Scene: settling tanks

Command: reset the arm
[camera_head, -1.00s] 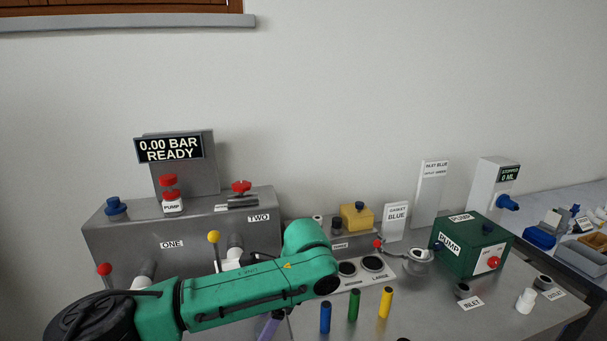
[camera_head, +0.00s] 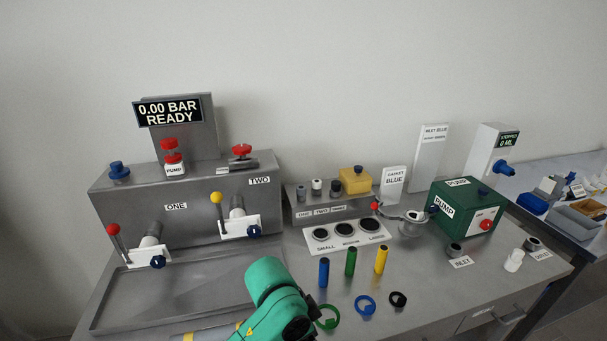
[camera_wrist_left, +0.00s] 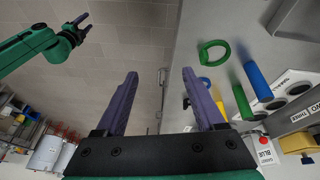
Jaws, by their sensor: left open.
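My left arm (camera_head: 275,300) is green and shows at the bottom middle of the head view, low in front of the bench. Its gripper is not visible there. In the left wrist view my left gripper (camera_wrist_left: 160,74) has its two purple fingers wide apart, with nothing between them.
The steel tank unit (camera_head: 175,205) with levers and display stands at the left. Several coloured sticks and rings, including a blue ring (camera_head: 365,305), are on the bench middle. The green pump box (camera_head: 455,215) stands right. The steel tray (camera_head: 180,300) is clear.

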